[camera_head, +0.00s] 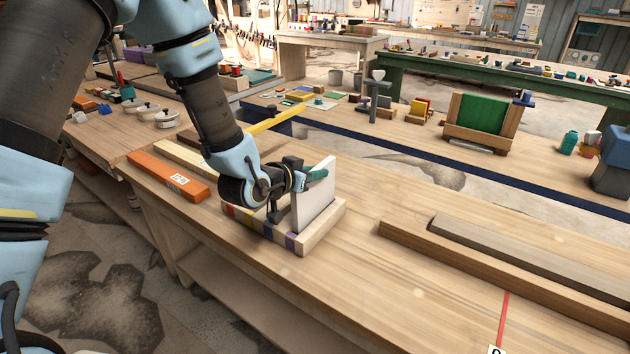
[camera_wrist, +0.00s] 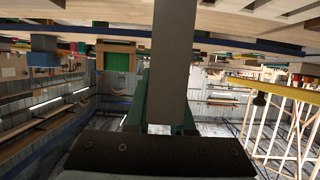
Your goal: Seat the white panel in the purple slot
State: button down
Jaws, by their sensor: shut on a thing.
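The white panel (camera_head: 314,200) stands upright at the right end of a wooden block (camera_head: 322,231) with coloured bands on its front. The purple band (camera_head: 290,240) is near the block's right end, just below the panel's near edge. My gripper (camera_head: 312,178) is shut on the panel's upper part. In the wrist view the panel (camera_wrist: 173,60) shows edge-on as a grey strip between the green fingers. The panel's bottom edge meets the block's top, but I cannot tell how deep it sits in the purple slot. Part of the block is hidden behind my wrist.
An orange bar (camera_head: 168,177) and pale wooden strips lie left of the block. A long wooden beam (camera_head: 480,270) lies at the right, near a red line (camera_head: 503,318) on the bench. The bench (camera_head: 365,260) between block and beam is clear.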

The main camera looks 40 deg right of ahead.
aim_at(315, 183)
notch_tip(315, 183, down, 3)
jog(key=shift+f, duration=0.1)
jog(key=shift+d, duration=0.1)
jog(key=c, duration=0.8)
grip_release()
jog(key=shift+o, duration=0.2)
jog(key=p+v, duration=0.3)
jog(key=v, duration=0.9)
jog(key=shift+p, duration=0.4)
